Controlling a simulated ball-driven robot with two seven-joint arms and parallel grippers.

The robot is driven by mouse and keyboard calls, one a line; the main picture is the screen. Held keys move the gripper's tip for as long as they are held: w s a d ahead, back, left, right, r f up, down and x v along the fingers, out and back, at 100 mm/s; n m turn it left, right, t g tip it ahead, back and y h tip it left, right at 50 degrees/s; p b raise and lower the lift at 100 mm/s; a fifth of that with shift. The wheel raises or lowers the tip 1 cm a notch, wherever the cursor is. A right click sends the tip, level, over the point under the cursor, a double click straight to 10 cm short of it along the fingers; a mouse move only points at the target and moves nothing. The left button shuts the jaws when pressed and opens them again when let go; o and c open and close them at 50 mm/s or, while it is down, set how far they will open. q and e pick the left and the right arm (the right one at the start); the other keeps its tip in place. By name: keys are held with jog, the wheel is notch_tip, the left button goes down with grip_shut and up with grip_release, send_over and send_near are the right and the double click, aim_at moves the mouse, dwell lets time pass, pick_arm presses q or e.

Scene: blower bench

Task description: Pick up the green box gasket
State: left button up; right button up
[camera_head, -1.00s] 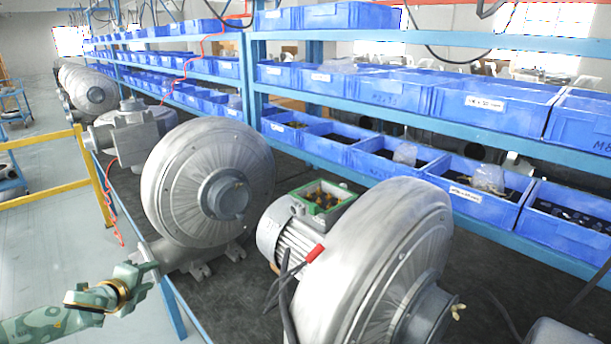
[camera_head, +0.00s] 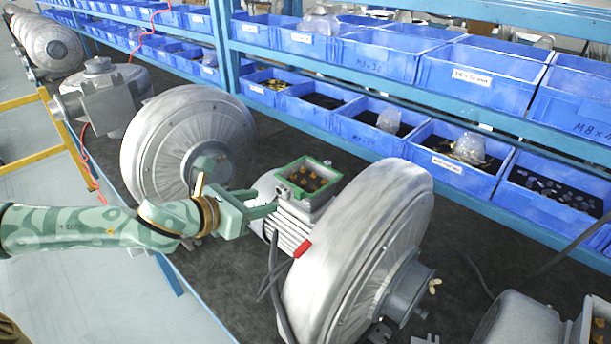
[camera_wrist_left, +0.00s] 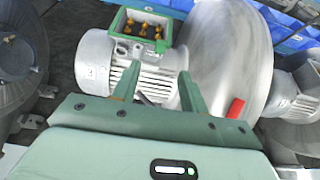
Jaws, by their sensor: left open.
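The green box gasket (camera_head: 316,197) is a thin green rectangular frame around the open terminal box on top of the ribbed motor of the front blower. Brass-coloured terminals show inside it. It also shows at the top of the left wrist view (camera_wrist_left: 117,21). My left gripper (camera_head: 262,202) is open and empty, just left of the gasket and beside the motor. In the left wrist view its two fingers (camera_wrist_left: 158,82) point toward the motor body, with the gasket beyond them. My right gripper is not in view.
The front blower's big silver housing (camera_head: 375,240) stands right of the gasket. Another blower (camera_head: 170,140) stands behind my left arm. Blue bins (camera_head: 375,130) line the shelves behind.

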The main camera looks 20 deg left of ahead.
aim_at(297, 194)
pick_arm(q)
jog(key=p+x, duration=0.2)
jog(key=x, duration=0.8)
jog(key=shift+s, duration=0.1)
jog(key=shift+w+d+f, duration=0.25)
jog(key=shift+w, duration=0.15)
jog(key=shift+s, duration=0.1)
grip_shut()
